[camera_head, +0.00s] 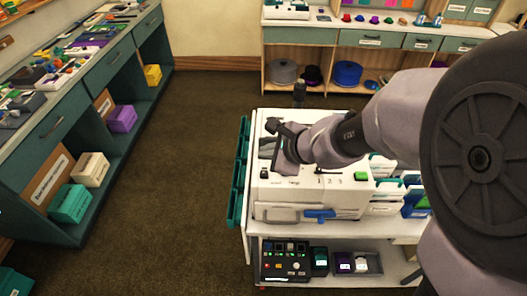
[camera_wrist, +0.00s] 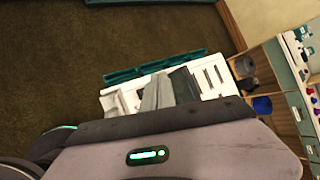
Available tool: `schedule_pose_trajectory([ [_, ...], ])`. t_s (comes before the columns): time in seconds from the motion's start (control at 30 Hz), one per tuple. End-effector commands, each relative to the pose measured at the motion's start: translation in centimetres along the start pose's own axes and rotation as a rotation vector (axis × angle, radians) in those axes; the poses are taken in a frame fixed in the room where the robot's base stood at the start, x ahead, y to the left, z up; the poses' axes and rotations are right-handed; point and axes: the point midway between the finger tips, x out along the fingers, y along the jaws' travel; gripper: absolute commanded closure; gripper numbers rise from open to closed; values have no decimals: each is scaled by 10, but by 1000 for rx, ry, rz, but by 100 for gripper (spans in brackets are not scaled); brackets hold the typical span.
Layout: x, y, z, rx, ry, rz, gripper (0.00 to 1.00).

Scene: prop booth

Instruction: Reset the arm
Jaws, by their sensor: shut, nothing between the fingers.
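My arm reaches in from the right in the head view, over a white machine (camera_head: 330,195) on a white cart. My gripper (camera_head: 276,158) is at the left part of the machine's top, shut and empty. I cannot tell whether it touches the top. In the wrist view, my grey gripper body fills the bottom, and the white machine top (camera_wrist: 212,76) with slots shows beyond it.
A teal rack (camera_head: 238,175) hangs on the cart's left side. Green and blue bins (camera_head: 415,200) stand at its right. A black control box (camera_head: 285,262) sits on the lower shelf. Benches (camera_head: 75,75) line the left and back. The brown floor (camera_head: 190,150) between is clear.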

Motion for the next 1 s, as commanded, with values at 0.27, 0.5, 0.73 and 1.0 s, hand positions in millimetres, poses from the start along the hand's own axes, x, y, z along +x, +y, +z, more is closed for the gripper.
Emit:
schedule_pose_trajectory([
  [0.27, 1, 1, -1, -4, -1, 0, 100],
  [0.5, -84, 68, 22, -674, -56, 51, 100],
  [0.73, -159, 154, -46, -1272, 175, 238, 100],
  [1.0, -174, 162, -61, -1349, 237, 285, 100],
])
